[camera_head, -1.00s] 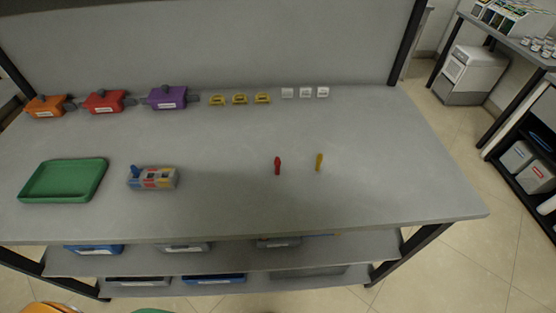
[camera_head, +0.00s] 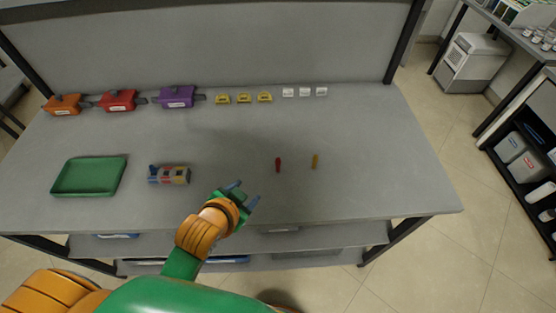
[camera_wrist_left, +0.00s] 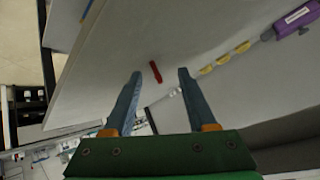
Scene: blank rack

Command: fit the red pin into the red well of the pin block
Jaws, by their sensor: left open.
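The red pin (camera_head: 278,165) lies on the grey table, right of centre in the head view. It also shows in the left wrist view (camera_wrist_left: 155,71), between and beyond the fingers. My left gripper (camera_head: 245,194) is open and empty, over the table's front edge, between block and red pin. My right gripper is not in view.
A green tray (camera_head: 119,176) lies left of the block. Orange, red and purple boxes (camera_head: 178,97) line the back, with yellow pieces (camera_head: 243,98) and white pieces (camera_head: 305,92) beside them. The table middle (camera_head: 225,140) is clear.

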